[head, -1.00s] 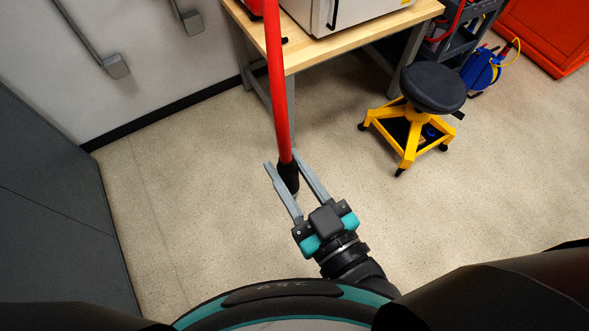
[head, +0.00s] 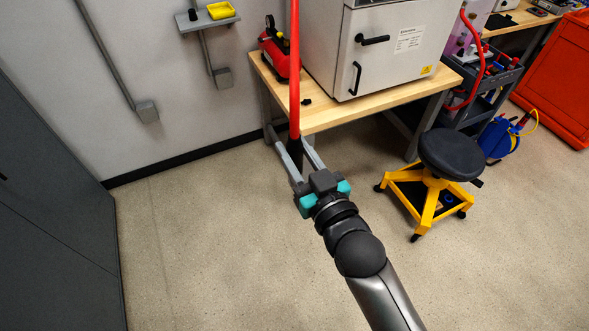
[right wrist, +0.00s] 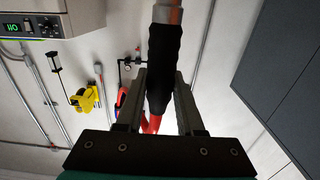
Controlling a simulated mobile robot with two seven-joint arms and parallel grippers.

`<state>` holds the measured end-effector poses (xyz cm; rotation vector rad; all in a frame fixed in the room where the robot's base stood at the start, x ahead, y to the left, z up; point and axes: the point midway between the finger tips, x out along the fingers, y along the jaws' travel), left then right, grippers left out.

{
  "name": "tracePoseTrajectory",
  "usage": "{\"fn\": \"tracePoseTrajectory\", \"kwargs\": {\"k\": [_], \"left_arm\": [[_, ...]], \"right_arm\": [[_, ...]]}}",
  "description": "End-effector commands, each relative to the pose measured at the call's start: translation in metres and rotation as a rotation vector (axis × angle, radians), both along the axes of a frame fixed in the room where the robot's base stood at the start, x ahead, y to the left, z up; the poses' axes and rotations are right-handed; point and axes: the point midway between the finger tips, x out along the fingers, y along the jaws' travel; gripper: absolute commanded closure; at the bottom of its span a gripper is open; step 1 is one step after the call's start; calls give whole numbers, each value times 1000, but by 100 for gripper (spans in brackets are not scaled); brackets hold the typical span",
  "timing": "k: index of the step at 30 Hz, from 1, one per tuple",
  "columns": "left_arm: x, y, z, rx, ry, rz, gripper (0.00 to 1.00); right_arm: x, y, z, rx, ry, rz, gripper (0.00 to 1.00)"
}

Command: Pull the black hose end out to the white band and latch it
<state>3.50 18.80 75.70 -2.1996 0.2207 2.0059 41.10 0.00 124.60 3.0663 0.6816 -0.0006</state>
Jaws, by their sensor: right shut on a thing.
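The red hose (head: 294,70) hangs down from above the top edge of the head view and ends in a black hose end (head: 295,152). My right gripper (head: 287,133) is shut on this black end, one grey finger on each side. In the right wrist view the black hose end (right wrist: 163,65) stands between the fingers, with a metallic tip (right wrist: 167,14) beyond it and red hose (right wrist: 150,124) behind. I cannot make out a white band or a latch. My left gripper is not in view.
The wooden bench (head: 333,116) with a grey cabinet (head: 388,55) and a red cylinder (head: 273,60) stands behind the hose. A black-topped yellow stool (head: 448,152) is to the right. A dark cabinet (head: 55,220) is at left. Open floor lies between.

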Motion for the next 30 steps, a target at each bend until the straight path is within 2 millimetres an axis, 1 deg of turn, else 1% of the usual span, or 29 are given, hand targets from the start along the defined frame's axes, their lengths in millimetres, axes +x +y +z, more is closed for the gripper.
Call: {"fn": "tracePoseTrajectory", "kwargs": {"k": [1,11,17,24,27,30], "left_arm": [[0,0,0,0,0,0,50],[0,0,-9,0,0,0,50],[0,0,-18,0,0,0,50],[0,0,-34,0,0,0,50],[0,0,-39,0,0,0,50],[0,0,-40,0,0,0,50]], "right_arm": [[10,0,3,2,-7,-1,100],[63,0,1,2,-6,0,100],[95,0,1,1,-6,0,100],[132,0,-1,1,-6,1,100],[144,0,0,0,-5,0,100],[149,0,1,2,-4,0,100]]}}
